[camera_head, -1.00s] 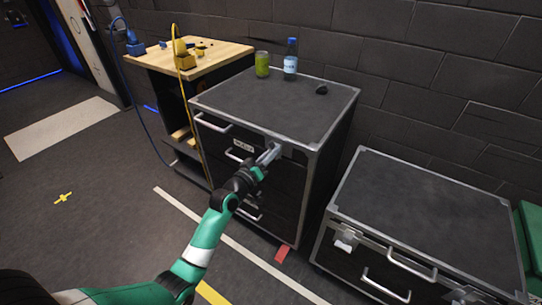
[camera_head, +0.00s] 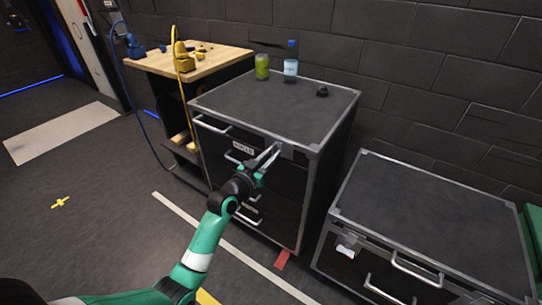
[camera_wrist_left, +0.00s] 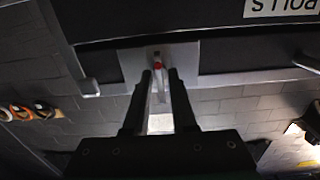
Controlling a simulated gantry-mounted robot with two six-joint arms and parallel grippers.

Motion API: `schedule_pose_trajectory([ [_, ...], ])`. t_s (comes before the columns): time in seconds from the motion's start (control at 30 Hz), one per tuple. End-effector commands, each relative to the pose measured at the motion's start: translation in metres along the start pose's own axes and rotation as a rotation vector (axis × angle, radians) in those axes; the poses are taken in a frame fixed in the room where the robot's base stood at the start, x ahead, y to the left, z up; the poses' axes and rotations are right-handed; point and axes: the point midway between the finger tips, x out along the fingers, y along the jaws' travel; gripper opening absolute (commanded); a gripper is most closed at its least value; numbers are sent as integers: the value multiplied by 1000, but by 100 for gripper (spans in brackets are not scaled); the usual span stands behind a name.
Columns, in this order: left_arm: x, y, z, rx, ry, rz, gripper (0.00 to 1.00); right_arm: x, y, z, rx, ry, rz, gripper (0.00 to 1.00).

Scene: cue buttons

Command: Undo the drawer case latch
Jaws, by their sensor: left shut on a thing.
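The drawer case (camera_head: 270,105) is a dark case with metal edges, several drawers and silver handles. Its latch (camera_head: 287,151) is a pale metal plate at the top of the front, partly hidden by my gripper. My left gripper (camera_head: 274,152) reaches it from the front left. In the left wrist view, the latch (camera_wrist_left: 131,62) shows as a silver plate with a small red mark. The left gripper's two dark fingers (camera_wrist_left: 160,76) are shut on a narrow pale latch part between them. My right gripper is in neither view.
A green jar (camera_head: 262,67), a blue-capped bottle (camera_head: 291,62) and a small dark object (camera_head: 322,91) stand on the case. A second, lower case (camera_head: 430,215) stands to the right. A wooden-topped bench (camera_head: 190,62) is at the left. Open floor lies in front.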

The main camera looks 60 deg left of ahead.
Motion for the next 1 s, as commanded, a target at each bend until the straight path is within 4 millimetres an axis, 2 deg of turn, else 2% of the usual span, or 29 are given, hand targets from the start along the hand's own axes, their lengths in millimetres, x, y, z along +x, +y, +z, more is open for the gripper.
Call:
schedule_pose_trajectory([
  [0.37, 0, 0, -1, 6, 3, 0, 0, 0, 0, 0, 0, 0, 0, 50],
  [0.4, 0, 0, -1, 6, 3, 0, 28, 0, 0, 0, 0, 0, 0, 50],
  [0.47, 0, 0, -1, 6, 2, 0, 39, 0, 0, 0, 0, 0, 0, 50],
  [0.83, -4, 0, -1, 4, 0, 0, 40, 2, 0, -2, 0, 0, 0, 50],
  [1.0, -32, -1, -4, 5, -2, -2, 40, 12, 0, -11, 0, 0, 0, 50],
])
